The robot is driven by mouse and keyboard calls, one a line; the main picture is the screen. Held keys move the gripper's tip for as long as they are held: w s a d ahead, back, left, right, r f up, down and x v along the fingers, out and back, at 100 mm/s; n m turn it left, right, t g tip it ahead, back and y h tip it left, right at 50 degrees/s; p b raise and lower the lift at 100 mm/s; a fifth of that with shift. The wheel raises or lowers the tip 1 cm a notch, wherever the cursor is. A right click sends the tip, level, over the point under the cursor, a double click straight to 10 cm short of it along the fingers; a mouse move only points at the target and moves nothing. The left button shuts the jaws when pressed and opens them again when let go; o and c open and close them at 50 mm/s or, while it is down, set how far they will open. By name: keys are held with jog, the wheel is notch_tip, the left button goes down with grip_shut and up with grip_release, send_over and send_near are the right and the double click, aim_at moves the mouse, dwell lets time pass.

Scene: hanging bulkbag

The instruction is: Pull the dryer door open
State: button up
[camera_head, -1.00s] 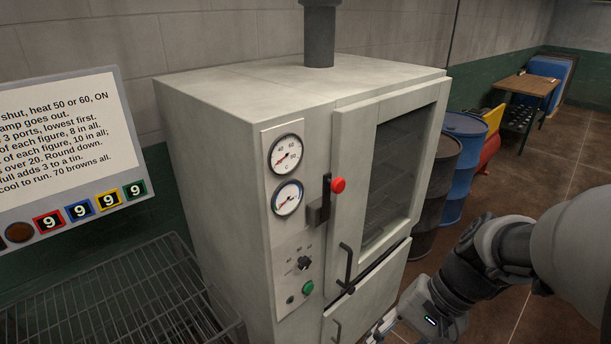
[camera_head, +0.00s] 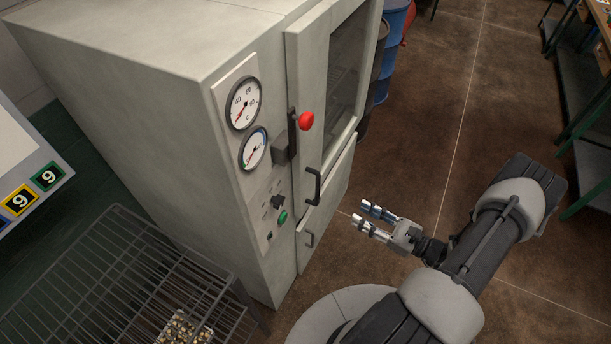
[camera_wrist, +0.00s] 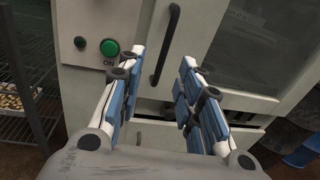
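The dryer is a pale grey cabinet. Its upper door (camera_head: 297,64) has a window and appears closed. A black bar handle (camera_head: 314,186) is low on the door's left side; it also shows in the wrist view (camera_wrist: 165,45). A latch lever with a red knob (camera_head: 306,121) stands upright above the handle. My gripper (camera_head: 366,215) is open and empty, in front of the cabinet and to the right of and below the handle. In the wrist view the fingers (camera_wrist: 165,66) are spread, with the handle between and beyond them, apart from both.
Two gauges, a black selector and a green button (camera_head: 283,216) are left of the door. A lower door (camera_head: 325,210) has its own small handle. A wire rack (camera_head: 120,270) with a tray stands at left front. Barrels (camera_head: 392,32) stand behind right.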

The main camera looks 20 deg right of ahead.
aim_at(318, 187)
jog(key=shift+m+t+h, duration=0.4)
jog(key=shift+m+h, duration=0.1)
jog(key=shift+m, duration=0.1)
jog(key=x, duration=1.1)
jog(key=f+b+x, duration=0.1)
jog(key=x, duration=0.5)
jog(key=shift+w+d+f, duration=0.15)
jog(key=shift+w, duration=0.05)
jog(key=shift+c, duration=0.5)
grip_shut()
